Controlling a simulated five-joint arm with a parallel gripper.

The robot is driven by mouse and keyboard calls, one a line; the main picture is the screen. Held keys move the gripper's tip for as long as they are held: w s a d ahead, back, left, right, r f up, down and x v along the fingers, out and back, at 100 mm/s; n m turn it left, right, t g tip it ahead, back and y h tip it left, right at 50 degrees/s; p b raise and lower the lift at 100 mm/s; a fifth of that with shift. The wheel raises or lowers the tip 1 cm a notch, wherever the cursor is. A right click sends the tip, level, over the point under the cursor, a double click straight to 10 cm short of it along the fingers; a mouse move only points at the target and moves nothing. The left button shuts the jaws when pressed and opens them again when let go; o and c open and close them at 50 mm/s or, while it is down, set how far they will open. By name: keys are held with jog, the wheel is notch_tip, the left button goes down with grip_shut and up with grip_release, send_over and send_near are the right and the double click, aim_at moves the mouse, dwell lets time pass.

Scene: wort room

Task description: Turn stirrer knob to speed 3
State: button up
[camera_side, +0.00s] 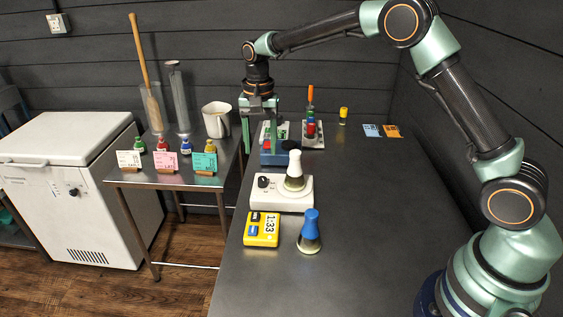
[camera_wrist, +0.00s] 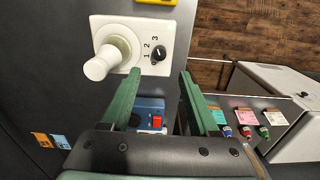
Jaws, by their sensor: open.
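The white stirrer (camera_side: 270,200) stands on the dark bench, and a flask with a white stopper (camera_side: 294,160) sits on its plate. Its small black knob (camera_side: 263,182) is on the left part of the top in the side view. In the wrist view the knob (camera_wrist: 159,53) has the numbers 1, 2 and 3 beside it; I cannot tell surely which one its mark points at. My gripper (camera_wrist: 159,74) is open and empty; in that view the knob appears between and just beyond its fingertips. In the side view my gripper (camera_side: 260,128) hangs behind the stirrer, apart from it.
A blue device (camera_side: 268,158) with a red switch stands behind the stirrer, below my gripper. A yellow timer (camera_side: 262,229) and a blue-stoppered flask (camera_side: 309,240) stand in front. A rack (camera_side: 314,140) is behind at right.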

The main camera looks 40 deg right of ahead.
jog(key=shift+r, duration=1.65)
jog(key=s+d+r+n+t, duration=0.25)
jog(key=s+r, duration=0.25)
jog(key=s, duration=0.3)
jog(key=s+d+r+n+t, duration=0.2)
jog(key=s+r+n, duration=0.25)
jog(key=s, duration=0.35)
jog(key=s+f+n+t, duration=0.1)
jog(key=s+n, duration=0.1)
jog(key=s, duration=0.5)
jog(key=shift+d+f, duration=0.35)
jog(key=shift+f, duration=0.05)
